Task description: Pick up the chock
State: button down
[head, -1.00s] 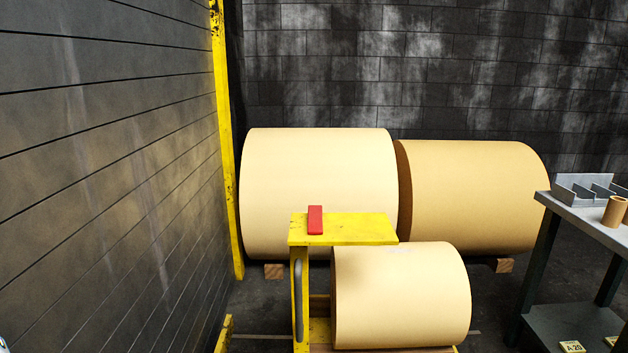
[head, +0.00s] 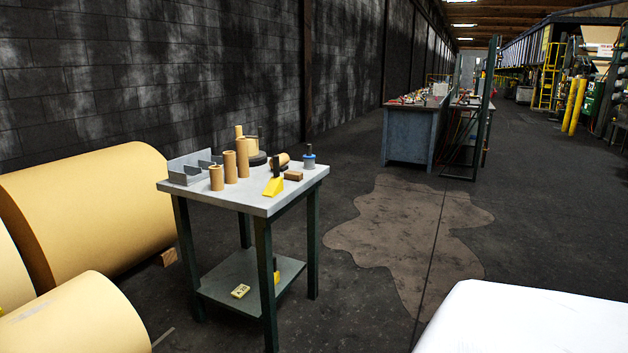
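A yellow wedge-shaped piece (head: 274,187), which looks like a chock, sits at the front edge of the grey tabletop (head: 245,197), with a dark upright part behind it. A small wooden block (head: 168,257) lies on the floor under the edge of the large tan roll (head: 95,205). My gripper is not in view.
Cardboard tubes (head: 229,166), a grey divided tray (head: 190,168), a small wooden block (head: 293,175) and a blue-based item (head: 309,161) share the table. A yellow tag (head: 240,291) lies on the lower shelf. A blue workbench (head: 410,135) stands farther back. Stained floor (head: 400,230) right of the table is clear.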

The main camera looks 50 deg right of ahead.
aim_at(275, 186)
jog(key=z, duration=1.4)
jog(key=i+j+z, duration=0.15)
jog(key=i, duration=0.4)
jog(key=i+j+z, duration=0.15)
jog(key=i, duration=0.4)
